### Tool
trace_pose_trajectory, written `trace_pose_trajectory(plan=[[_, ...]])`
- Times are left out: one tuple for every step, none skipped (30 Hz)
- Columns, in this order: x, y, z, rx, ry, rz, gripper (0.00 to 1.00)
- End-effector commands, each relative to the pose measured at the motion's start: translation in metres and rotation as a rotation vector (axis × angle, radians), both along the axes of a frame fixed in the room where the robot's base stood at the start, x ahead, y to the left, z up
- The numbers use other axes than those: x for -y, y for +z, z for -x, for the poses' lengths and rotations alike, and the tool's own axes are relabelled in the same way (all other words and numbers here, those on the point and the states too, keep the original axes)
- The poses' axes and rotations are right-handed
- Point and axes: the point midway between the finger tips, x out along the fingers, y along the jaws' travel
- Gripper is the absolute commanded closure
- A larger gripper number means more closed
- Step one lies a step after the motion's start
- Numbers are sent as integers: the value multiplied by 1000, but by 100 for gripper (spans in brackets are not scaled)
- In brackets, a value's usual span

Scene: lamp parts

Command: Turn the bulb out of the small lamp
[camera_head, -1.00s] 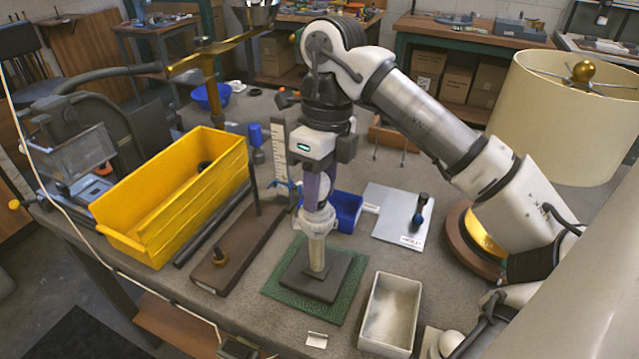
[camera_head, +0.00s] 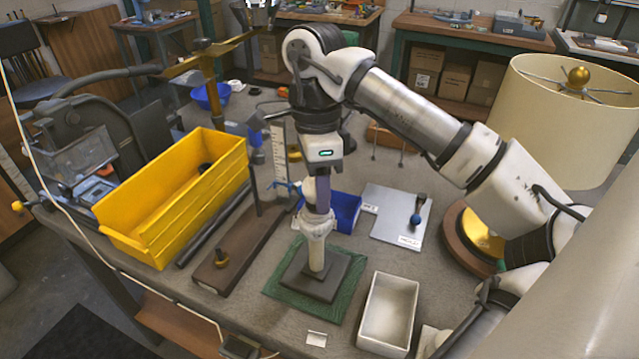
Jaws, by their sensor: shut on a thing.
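The small lamp stands upright, with a dark square base (camera_head: 318,284) and a pale stem and socket (camera_head: 316,240). The white bulb (camera_head: 309,188) sits at the top of the socket, in line with the stem. My gripper (camera_head: 321,198) points straight down over the lamp and is shut on the bulb. One finger hides part of the bulb. I see no clear gap between bulb and socket, but cannot tell how deep the bulb sits.
A green mat (camera_head: 349,304) lies under the lamp. A white open box (camera_head: 413,322) stands at front right, a blue bin (camera_head: 347,208) behind. A brown board with a post (camera_head: 232,262) and a yellow bin (camera_head: 150,250) are left. A large lampshade (camera_head: 560,130) rises at right.

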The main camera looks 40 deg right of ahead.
Motion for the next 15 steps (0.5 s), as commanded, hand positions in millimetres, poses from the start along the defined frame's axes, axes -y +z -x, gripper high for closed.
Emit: trace_pose_trajectory(plan=[[0, 2, 0, -1, 55, 1, 79], [0, 2, 0, -1, 86, 1, 79], [0, 1, -1, 0, 123, 1, 79], [0, 1, -1, 0, 144, 1, 79], [0, 1, -1, 0, 161, 1, 79], [0, 1, -1, 0, 177, 0, 79], [0, 1, -1, 0, 184, 0, 79], [0, 1, -1, 0, 187, -1, 79], [0, 0, -1, 0, 189, 0, 79], [0, 0, -1, -1, 188, 0, 79], [0, 0, -1, 0, 188, -1, 79], [0, 0, -1, 0, 187, -1, 79], [0, 0, -1, 0, 187, -1, 79], [0, 0, -1, 0, 187, -1, 79], [0, 0, -1, 0, 189, 0, 79]])
